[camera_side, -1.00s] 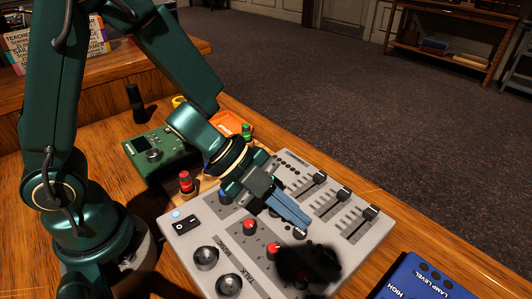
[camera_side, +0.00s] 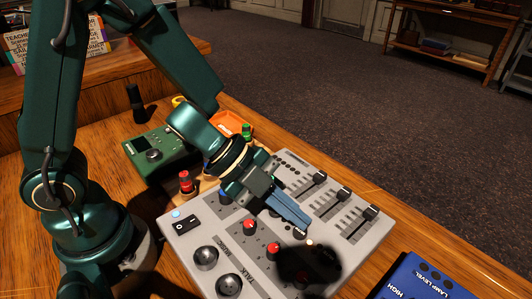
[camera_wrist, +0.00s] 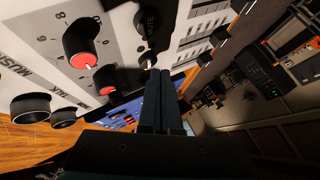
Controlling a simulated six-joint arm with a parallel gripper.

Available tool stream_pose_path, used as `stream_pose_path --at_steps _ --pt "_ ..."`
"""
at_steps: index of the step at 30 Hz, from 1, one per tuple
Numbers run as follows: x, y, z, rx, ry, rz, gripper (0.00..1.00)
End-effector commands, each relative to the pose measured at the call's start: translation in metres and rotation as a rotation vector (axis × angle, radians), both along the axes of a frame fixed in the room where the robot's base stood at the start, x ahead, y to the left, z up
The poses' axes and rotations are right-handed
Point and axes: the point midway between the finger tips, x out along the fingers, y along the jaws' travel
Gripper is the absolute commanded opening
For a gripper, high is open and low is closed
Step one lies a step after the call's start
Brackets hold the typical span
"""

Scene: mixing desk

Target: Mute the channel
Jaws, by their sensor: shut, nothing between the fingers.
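The grey mixing desk (camera_side: 345,248) lies on the wooden table with sliders, knobs and round black speakers or dials. My gripper (camera_side: 307,227) is shut and empty, its blue-grey fingers pointing down at the panel between the red-capped knobs and the sliders. In the wrist view the closed fingers (camera_wrist: 158,74) end close to a small dark control (camera_wrist: 148,58). Contact with the control cannot be told. In the side view a dark patch covers the panel around the fingertips' near side.
A white-and-black rocker switch (camera_side: 186,222) sits at the desk's left. A red button post (camera_side: 186,182), a green box (camera_side: 157,152) and an orange tray (camera_side: 232,124) stand behind. A blue lamp-level box (camera_side: 425,280) lies at the front right.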

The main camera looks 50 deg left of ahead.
Motion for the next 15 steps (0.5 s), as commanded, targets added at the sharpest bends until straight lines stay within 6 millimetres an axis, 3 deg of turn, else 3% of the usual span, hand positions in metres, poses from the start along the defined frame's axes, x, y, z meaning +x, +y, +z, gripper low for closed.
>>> stream_pose_path --at_steps 7,15 --pt "0.000 0.000 0.003 -0.001 -0.002 -0.002 0.00" --pt "0.000 -0.001 0.029 -0.002 -0.006 -0.007 0.00"
